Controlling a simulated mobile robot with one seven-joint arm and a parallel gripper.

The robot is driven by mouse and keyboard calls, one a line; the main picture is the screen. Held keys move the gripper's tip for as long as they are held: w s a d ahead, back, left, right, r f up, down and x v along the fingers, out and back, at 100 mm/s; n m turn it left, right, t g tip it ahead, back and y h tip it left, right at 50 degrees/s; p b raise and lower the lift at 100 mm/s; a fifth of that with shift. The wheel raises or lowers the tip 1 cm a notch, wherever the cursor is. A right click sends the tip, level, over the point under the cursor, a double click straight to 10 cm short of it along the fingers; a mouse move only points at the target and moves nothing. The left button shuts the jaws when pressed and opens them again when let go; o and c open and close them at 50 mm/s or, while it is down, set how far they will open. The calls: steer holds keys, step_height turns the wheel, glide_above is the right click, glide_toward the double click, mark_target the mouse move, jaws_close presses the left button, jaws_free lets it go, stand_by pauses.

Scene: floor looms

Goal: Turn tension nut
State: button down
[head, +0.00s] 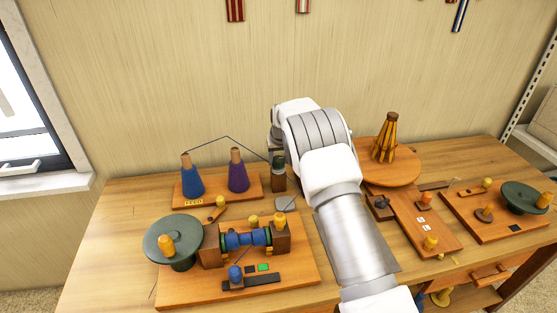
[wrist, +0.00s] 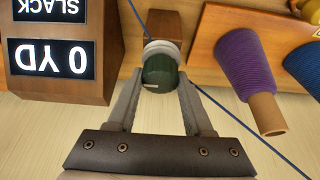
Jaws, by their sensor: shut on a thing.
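The dark green tension nut (wrist: 160,72) sits at the end of a wooden post (wrist: 158,26), against pale metal discs (wrist: 160,48). My gripper (wrist: 160,82) is shut on the nut, with one finger on each side of it. A blue thread (wrist: 221,122) passes by the discs and runs off to the lower right of the wrist view. In the head view the post (head: 279,183) stands at the right end of the cone board, left of my arm, and my wrist covers much of this area.
A display box (wrist: 62,55) reading "0 YD" and "SLACK" stands beside the post. Purple (head: 238,172) and blue (head: 192,176) thread cones stand on the board (head: 218,191). A winder with a green disc (head: 157,239) is at front left. Wooden devices (head: 423,222) fill the right side.

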steer(key=shift+m+h, duration=0.5)
steer(key=shift+m, duration=0.8)
steer(key=shift+c, duration=1.5)
jaws_free()
steer(key=shift+r, duration=0.15)
steer(key=v, duration=1.7)
steer(key=shift+r, duration=0.15)
